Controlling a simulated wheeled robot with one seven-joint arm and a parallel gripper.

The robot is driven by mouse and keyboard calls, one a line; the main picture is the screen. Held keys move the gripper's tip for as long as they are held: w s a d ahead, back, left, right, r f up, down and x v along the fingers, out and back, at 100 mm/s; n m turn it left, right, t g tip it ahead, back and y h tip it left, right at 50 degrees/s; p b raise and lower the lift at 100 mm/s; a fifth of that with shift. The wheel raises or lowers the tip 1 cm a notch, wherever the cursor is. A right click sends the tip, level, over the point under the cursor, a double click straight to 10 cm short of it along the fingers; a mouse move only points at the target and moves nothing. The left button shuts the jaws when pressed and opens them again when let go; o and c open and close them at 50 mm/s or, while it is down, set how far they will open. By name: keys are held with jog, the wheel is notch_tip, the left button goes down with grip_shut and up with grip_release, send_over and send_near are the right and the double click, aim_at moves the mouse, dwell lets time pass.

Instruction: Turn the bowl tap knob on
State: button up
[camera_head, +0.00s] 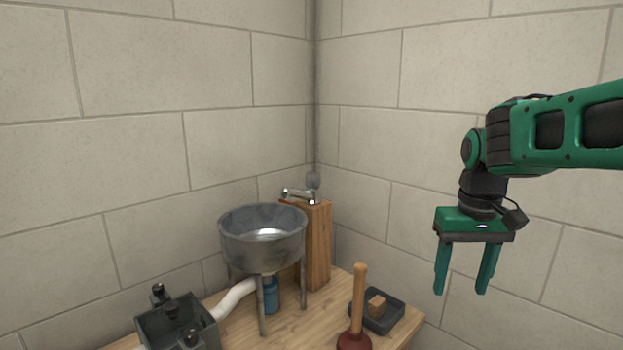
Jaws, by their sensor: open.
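The bowl (262,239) is a round grey metal basin on thin legs near the corner. Behind its right side, a small metal tap (299,195) sits on top of a wooden post (318,246), its spout pointing left over the bowl. A grey round knob (313,180) stands up at the tap's right end. Its turned position is too small to tell. My gripper (460,288) is open and empty, fingers pointing down, in the air to the right of the tap and well apart from it.
A plunger (358,305) with an upright wooden handle stands at the table's (302,324) front right. A grey box (177,324) and a white pipe (234,298) are at left. Block walls close the corner behind.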

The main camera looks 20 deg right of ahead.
jog(key=w+a+r+n, duration=0.2)
jog(key=w+r, duration=0.2)
jog(key=w, duration=0.5)
jog(key=w+a+r+n, duration=0.25)
jog(key=w+r, duration=0.25)
jog(key=w, duration=0.4)
jog(key=n+t+y, duration=0.3)
jog(key=n, duration=0.5)
send_near(313, 173)
jog(key=shift+m, duration=0.25)
jog(key=x, duration=1)
jog(key=shift+s+f, duration=0.15)
jog(key=shift+f, duration=0.1)
jog(key=c, duration=1.1)
